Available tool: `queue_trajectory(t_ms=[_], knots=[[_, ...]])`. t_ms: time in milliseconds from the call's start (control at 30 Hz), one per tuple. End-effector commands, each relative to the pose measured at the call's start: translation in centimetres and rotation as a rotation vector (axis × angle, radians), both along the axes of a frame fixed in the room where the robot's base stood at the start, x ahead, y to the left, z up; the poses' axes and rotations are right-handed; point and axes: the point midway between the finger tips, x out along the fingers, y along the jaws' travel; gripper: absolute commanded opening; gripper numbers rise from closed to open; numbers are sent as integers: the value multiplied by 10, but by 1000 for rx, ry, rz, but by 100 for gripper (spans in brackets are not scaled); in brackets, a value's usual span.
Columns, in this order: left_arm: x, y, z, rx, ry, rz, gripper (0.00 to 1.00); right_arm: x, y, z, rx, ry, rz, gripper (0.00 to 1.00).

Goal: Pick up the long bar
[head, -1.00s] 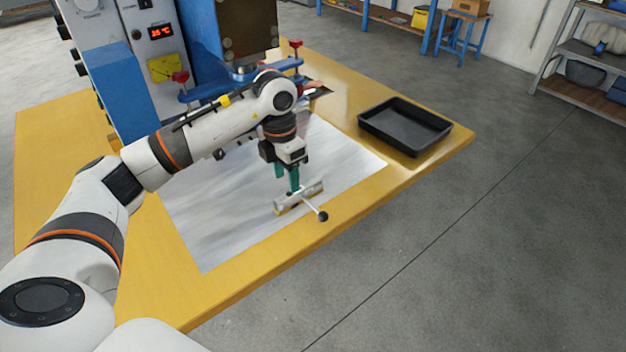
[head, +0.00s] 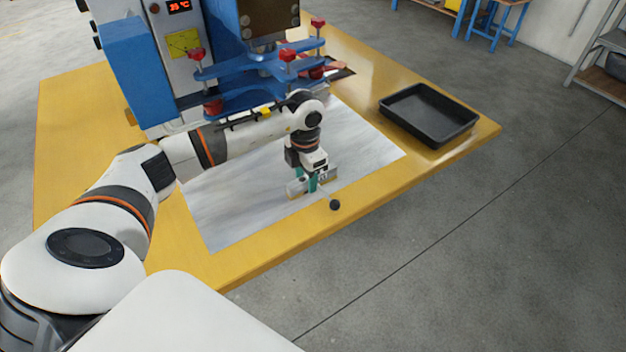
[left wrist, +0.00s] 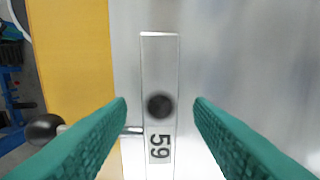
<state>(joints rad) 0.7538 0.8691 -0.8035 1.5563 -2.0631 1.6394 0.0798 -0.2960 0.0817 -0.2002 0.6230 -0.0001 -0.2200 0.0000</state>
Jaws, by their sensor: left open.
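A pale metal bar with a flat top (head: 297,189) stands on the grey sheet near the yellow table's front edge. In the left wrist view the bar (left wrist: 160,65) runs up and down the picture, with a dark round spot and the number 59 on it. A thin rod with a black ball (head: 335,205) reaches out from its side; the ball (left wrist: 42,128) also shows in the left wrist view. My left gripper (head: 312,186) is open at the bar, its teal fingers on either side. A gap shows on both sides, and nothing is gripped. My right gripper is out of view.
A black tray (head: 428,114) sits at the right of the yellow table (head: 75,150). A blue machine with red knobs (head: 130,70) stands behind my left arm. The grey sheet (head: 235,215) around the bar is mostly clear.

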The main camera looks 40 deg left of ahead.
Motion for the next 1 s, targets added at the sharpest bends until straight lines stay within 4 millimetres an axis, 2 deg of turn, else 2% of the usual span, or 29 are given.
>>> queue_trajectory(t_ms=[133, 400, 700, 1000], knots=[[0, 0, -16, -1, 0, 0, 47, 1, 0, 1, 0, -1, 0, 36], [0, 0, -19, 0, -1, 0, 47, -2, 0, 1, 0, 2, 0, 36], [0, 0, -19, 0, -1, 0, 0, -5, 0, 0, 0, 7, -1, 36], [1, 0, -17, -1, -4, 0, 0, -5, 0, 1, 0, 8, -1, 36]])
